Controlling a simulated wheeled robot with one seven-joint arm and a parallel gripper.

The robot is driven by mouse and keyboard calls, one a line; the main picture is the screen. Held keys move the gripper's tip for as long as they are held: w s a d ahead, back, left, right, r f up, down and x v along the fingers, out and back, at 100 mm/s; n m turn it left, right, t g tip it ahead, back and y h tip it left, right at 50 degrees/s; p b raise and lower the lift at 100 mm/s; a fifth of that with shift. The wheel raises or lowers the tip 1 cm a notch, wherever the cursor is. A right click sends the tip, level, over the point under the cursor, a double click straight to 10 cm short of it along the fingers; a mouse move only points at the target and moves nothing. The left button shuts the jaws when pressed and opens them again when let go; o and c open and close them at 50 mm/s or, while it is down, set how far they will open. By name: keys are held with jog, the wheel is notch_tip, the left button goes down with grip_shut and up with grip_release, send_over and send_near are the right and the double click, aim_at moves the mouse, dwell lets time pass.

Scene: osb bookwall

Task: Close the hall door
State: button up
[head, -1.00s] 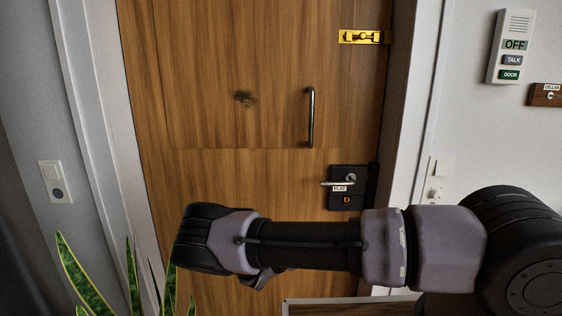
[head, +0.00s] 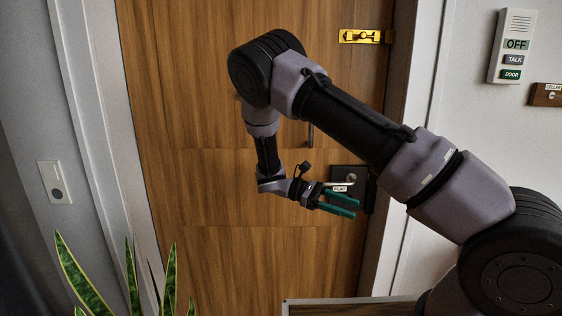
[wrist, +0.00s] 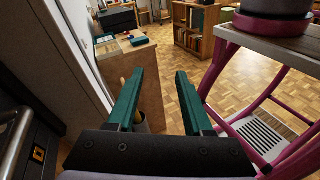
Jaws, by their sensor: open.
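A brown wooden door (head: 230,190) fills the middle of the head view, facing me in its frame; I cannot tell whether it is latched. A black lock plate (head: 349,174) with a lever labelled FLAT (head: 339,189) sits at its right edge, partly hidden by my arm. My gripper (head: 356,208) has green fingers, open and empty, pointing right just in front of or below the lever. It also shows open in the wrist view (wrist: 159,75). There, a black lock case (wrist: 42,130) and metal lever (wrist: 14,140) are at the left edge, beside the fingers and apart from them.
A brass bolt (head: 361,36) is high on the door; the vertical pull is mostly hidden by my arm. A plant (head: 85,285) stands at lower left. An intercom (head: 511,47) hangs on the right wall. The wrist view shows a pink-legged stand (wrist: 238,80), a bookcase (wrist: 190,28) and clear parquet.

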jog(key=s+d+r+m+t+y, duration=0.2)
jog(key=s+r+m+t+y, duration=0.2)
jog(key=r, duration=0.5)
jog(key=s+d+r+m+t+y, duration=0.2)
jog(key=s+r+m+t+y, duration=0.2)
jog(key=r, duration=0.6)
jog(key=s+d+r+m+t+y, duration=0.3)
jog(key=r+m+y, duration=0.4)
jog(key=r, duration=0.3)
jog(key=s+t+y, duration=0.1)
jog(key=t, duration=0.1)
jog(key=shift+s+r+t+y, duration=0.15)
jog(key=shift+s+t+y, duration=0.2)
jog(key=shift+t+y, duration=0.05)
jog(key=shift+d, duration=0.1)
